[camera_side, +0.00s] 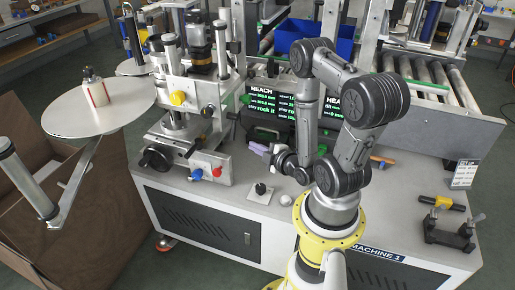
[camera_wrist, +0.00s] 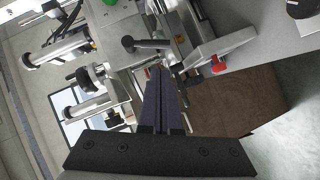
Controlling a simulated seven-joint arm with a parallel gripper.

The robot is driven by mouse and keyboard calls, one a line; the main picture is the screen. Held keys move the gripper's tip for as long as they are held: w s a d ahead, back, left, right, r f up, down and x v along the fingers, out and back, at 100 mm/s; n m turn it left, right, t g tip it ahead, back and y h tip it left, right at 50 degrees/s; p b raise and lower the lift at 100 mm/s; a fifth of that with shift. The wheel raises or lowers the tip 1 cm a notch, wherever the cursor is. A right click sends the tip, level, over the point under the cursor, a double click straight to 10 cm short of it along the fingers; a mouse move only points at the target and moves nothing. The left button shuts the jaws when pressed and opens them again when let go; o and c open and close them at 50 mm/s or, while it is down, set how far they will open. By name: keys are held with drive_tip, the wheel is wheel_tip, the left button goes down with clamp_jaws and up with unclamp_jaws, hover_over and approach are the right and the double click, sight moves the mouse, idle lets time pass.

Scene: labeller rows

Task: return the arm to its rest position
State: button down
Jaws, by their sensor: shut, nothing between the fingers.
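My arm stands on a yellow base ring at the front of the machine bench and is folded, with its upper links raised. My gripper (camera_side: 258,148) is low over the bench, in front of the black display, its purple-grey fingers pointing left toward the labelling machine (camera_side: 190,100). In the wrist view my gripper (camera_wrist: 157,72) shows its two long fingers pressed together, with nothing between them. Whether the fingertips touch anything is hard to tell, but they look clear.
A black display (camera_side: 285,115) stands behind the gripper. A small black switch box (camera_side: 260,192) and a grey knob (camera_side: 285,199) are on the bench front. An orange-handled tool (camera_side: 382,160) lies right of the arm.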

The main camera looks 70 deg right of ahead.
drive_tip(key=w+a+r+m+g+y, duration=0.2)
drive_tip(key=w+a+r, duration=0.15)
drive_tip(key=r, duration=0.35)
drive_tip(key=w+a+r+m+g+y, duration=0.1)
drive_tip(key=w+a+r+y, duration=0.2)
drive_tip(key=r, duration=0.4)
drive_tip(key=s+a+r+m+g+y, duration=0.1)
drive_tip(key=s+a+r+m+g, duration=0.1)
drive_tip(key=s+a+r, duration=0.2)
drive_tip(key=s+a+r+m+g+y, duration=0.1)
drive_tip(key=s+a+r+m+g, duration=0.1)
drive_tip(key=s+a+r, duration=0.3)
drive_tip(key=s+a, duration=0.3)
drive_tip(key=s, duration=0.4)
drive_tip(key=shift+a+r+y, duration=0.25)
drive_tip(key=shift+a+y, duration=0.1)
drive_tip(key=shift+y, duration=0.05)
